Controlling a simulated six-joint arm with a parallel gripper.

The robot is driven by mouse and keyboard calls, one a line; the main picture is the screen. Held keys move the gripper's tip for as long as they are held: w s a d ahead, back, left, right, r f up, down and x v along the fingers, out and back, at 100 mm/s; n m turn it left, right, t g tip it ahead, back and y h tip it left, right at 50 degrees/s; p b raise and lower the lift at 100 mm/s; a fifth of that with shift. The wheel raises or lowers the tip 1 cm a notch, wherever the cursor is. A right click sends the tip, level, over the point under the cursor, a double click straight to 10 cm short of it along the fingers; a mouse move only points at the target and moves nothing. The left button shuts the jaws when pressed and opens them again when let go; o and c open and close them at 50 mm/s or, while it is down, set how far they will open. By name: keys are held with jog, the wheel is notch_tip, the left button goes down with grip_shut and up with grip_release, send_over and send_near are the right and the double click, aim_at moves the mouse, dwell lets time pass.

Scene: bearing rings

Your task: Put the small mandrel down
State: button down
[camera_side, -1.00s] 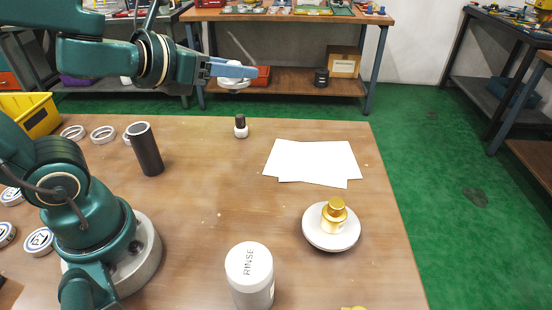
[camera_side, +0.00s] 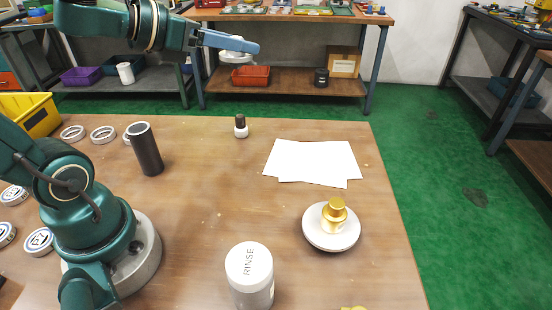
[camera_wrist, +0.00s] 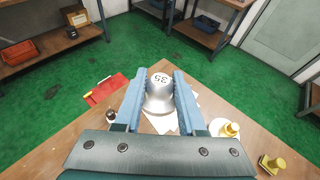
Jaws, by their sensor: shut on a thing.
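My gripper (camera_side: 240,47) is shut on a silver mandrel marked 35 (camera_wrist: 160,92), held between the two blue fingers with its numbered end toward the wrist camera. In the side view the held mandrel (camera_side: 236,57) shows only as a pale, flared piece under the fingers, partly hidden by them. It is high in the air, well clear of the wooden table (camera_side: 215,205).
White sheets (camera_side: 312,162) lie at the table's back right. A gold piece (camera_side: 335,214) stands on a white dish. A dark tube (camera_side: 145,150), small bottle (camera_side: 240,127), RINSE jar (camera_side: 250,275) and several rings (camera_side: 103,134) also stand or lie there. The table's middle is clear.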

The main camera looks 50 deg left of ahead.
jog(key=s+d+r+m+g+h, duration=0.1)
jog(key=d+r+m+g+h, duration=0.1)
jog(key=d+m+h, duration=0.4)
jog(key=s+a+f+m+g+h, duration=0.3)
jog(key=a+f+m+g+h, duration=0.1)
jog(key=a+f, duration=0.3)
jog(key=s+a+f+m+g+h, duration=0.3)
jog(key=a+f+m+g, duration=0.15)
jog(key=a+f, duration=0.3)
jog(key=shift+t, duration=0.25)
jog(key=w+d+f, duration=0.2)
jog(key=d, duration=0.1)
jog(key=w+d+f, duration=0.2)
jog(key=d, duration=0.1)
jog(key=w+d+f, duration=0.2)
jog(key=d, duration=0.1)
jog(key=shift+w+d+f, duration=0.4)
jog(key=shift+f, duration=2.05)
jog(key=shift+c, duration=2.4)
grip_release()
jog(key=shift+f, duration=0.15)
